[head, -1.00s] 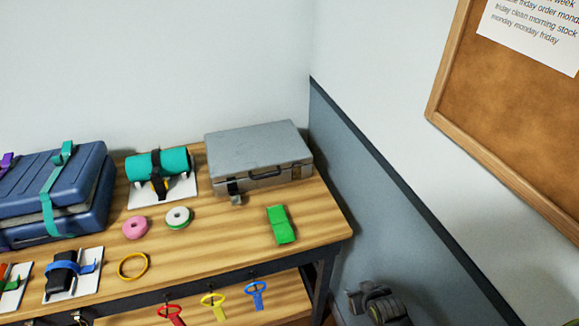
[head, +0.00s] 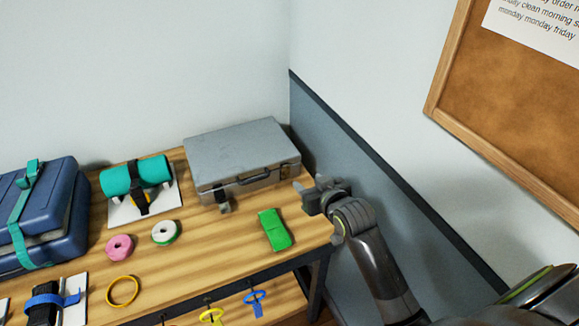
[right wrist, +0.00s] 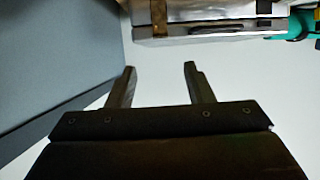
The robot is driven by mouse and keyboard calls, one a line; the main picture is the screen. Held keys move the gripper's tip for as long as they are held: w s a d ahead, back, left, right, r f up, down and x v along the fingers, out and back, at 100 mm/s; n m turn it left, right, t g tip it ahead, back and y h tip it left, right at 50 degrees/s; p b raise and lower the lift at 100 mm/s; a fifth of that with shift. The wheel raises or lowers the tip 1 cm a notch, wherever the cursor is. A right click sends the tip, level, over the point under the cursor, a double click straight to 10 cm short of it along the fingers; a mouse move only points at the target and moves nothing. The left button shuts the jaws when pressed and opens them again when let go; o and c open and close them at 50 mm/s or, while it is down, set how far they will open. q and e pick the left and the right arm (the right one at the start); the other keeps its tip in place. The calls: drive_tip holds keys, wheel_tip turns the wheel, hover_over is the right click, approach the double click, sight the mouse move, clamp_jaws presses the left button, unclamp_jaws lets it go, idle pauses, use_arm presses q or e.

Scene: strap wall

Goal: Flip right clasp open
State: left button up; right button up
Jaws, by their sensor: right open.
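A grey hard case (head: 238,150) lies closed on the wooden bench, with a dark handle on its front. The right clasp (head: 285,171) is a small brass-coloured piece at the case's front right; it lies flat against the front. The left clasp (head: 224,202) sticks out and down from the front. My right gripper (head: 310,193) is open and empty, just right of the case and apart from the clasp. In the right wrist view its two fingers (right wrist: 158,78) stand apart below the case (right wrist: 205,32), with the right clasp (right wrist: 159,16) at the top. My left gripper is out of view.
A green block (head: 275,229) lies in front of the case, near my right gripper. A teal roll (head: 150,174) in a black strap, tape rolls (head: 166,232) and a blue suitcase (head: 60,215) are to the left. A wall (head: 345,140) is close on the right.

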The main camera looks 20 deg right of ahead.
sight(288, 166)
drive_tip(key=p+x, duration=0.1)
drive_tip(key=x, duration=1.2)
drive_tip(key=shift+w+f, duration=0.2)
drive_tip(key=shift+w, duration=0.1)
clamp_jaws()
